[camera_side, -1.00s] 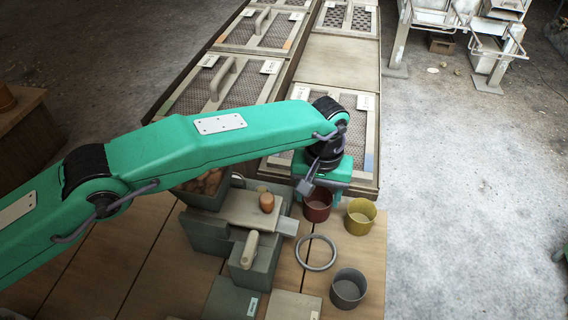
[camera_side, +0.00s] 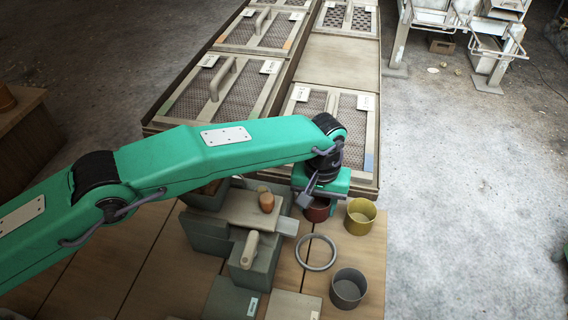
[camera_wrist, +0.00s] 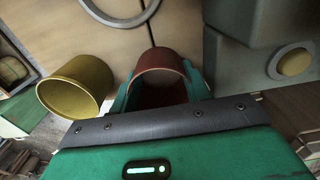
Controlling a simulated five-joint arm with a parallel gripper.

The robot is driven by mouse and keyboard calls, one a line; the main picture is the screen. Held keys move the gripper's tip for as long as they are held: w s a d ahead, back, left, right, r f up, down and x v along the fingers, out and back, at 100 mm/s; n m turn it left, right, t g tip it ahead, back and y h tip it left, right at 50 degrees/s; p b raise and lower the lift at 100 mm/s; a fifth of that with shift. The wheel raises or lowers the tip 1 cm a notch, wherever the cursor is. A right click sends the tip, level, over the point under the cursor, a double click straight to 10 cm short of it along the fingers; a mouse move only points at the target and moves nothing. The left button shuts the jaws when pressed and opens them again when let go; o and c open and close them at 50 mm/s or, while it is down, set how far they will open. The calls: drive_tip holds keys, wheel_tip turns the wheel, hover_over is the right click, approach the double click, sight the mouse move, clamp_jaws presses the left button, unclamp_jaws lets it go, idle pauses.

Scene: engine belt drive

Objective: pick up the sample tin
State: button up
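Three open-topped tins stand on the wooden bench, and I cannot tell by any label which is the sample tin. The dark red tin (camera_side: 317,212) is partly hidden under my gripper (camera_side: 318,197). In the wrist view the red tin (camera_wrist: 160,62) lies between the two green fingers of my gripper (camera_wrist: 165,72), one on each side. The fingers look open, close beside its wall. The yellow tin (camera_side: 360,217) stands just right of the red one and also shows in the wrist view (camera_wrist: 76,86). The grey tin (camera_side: 348,289) stands nearer the front.
A pale ring (camera_side: 316,252) lies between the red and grey tins. Left of them is a grey-green fixture (camera_side: 262,262) with a brown egg-shaped object (camera_side: 266,202) on its plate. Mesh-panelled trays (camera_side: 325,112) lie behind. The bench's right edge is close to the yellow tin.

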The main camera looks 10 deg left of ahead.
drive_tip(key=shift+r, duration=0.15)
drive_tip(key=shift+c, duration=0.2)
drive_tip(key=shift+r, duration=1.75)
drive_tip(key=shift+s+r, duration=0.15)
drive_tip(key=shift+r, duration=0.1)
drive_tip(key=s+d+r, duration=0.2)
drive_tip(key=s+r, duration=0.4)
drive_tip(key=s, duration=0.5)
drive_tip(key=shift+d+r, duration=0.25)
drive_tip(key=shift+r, duration=0.1)
drive_tip(key=f, duration=0.1)
drive_tip(key=w+f, duration=0.1)
drive_tip(key=a+f, duration=0.1)
drive_tip(key=shift+w, duration=0.25)
drive_tip(key=shift+f, duration=0.15)
